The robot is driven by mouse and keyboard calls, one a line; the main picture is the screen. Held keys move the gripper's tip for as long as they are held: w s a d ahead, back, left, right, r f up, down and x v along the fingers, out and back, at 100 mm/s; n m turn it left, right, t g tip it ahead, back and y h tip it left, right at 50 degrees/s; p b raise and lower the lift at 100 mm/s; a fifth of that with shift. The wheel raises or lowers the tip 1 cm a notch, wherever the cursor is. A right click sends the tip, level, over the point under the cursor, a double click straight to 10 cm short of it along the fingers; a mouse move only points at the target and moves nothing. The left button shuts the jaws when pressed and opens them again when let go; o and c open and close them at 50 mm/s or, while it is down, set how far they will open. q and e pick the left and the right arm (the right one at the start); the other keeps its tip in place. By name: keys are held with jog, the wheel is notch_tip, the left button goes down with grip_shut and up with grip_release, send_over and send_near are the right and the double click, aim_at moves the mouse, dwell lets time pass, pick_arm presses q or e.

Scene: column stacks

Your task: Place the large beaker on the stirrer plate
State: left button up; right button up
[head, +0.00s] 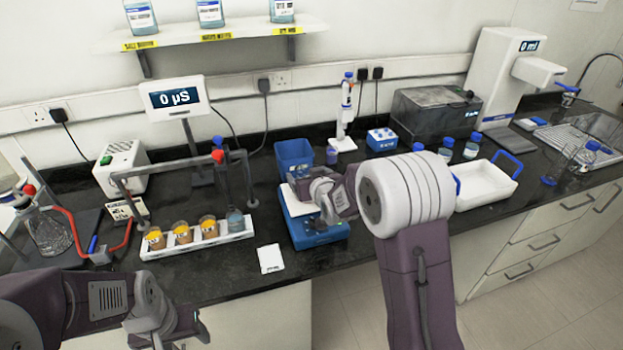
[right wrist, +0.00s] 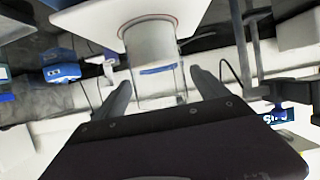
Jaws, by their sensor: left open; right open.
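The stirrer plate has a blue body (head: 318,233) and a white top, seen at the bench front in the head view. In the right wrist view, which looks upside down, its white top (right wrist: 92,20) carries a red ring. The large clear beaker (right wrist: 155,52) stands on that top, within the ring, with a blue mark on its wall. My right gripper (head: 318,192) is open, with one finger on each side of the beaker in the wrist view. In the head view the gripper and arm mostly hide the beaker. My left gripper (head: 197,330) is open at the lower left, away from the beaker.
A white rack (head: 200,246) with several small beakers stands left of the stirrer, below a grey stand. A white card (head: 270,258) lies between them. A blue bin (head: 294,157) stands behind the stirrer. A white tray (head: 486,188) is on the right.

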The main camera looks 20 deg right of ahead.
jog(key=v, duration=1.2)
jog(key=s+f+g, duration=0.1)
jog(key=s+f, duration=0.1)
jog(key=f, duration=0.1)
jog(key=s+f+g, duration=0.2)
jog(key=f, duration=0.1)
jog(key=s+f+g, duration=0.2)
jog(key=f, duration=0.1)
jog(key=shift+s+d+f+b, duration=0.15)
jog(key=shift+s+f+b, duration=0.05)
jog(key=shift+s+b, duration=0.2)
jog(key=s+f+g, duration=0.3)
jog(key=s, duration=0.4)
jog(key=s+f+g, duration=0.3)
jog(key=s+g, duration=0.1)
jog(key=s, duration=0.3)
jog(key=shift+s+a+f+m, duration=0.2)
jog(key=shift+s+f+m, duration=0.1)
jog(key=shift+f, duration=0.1)
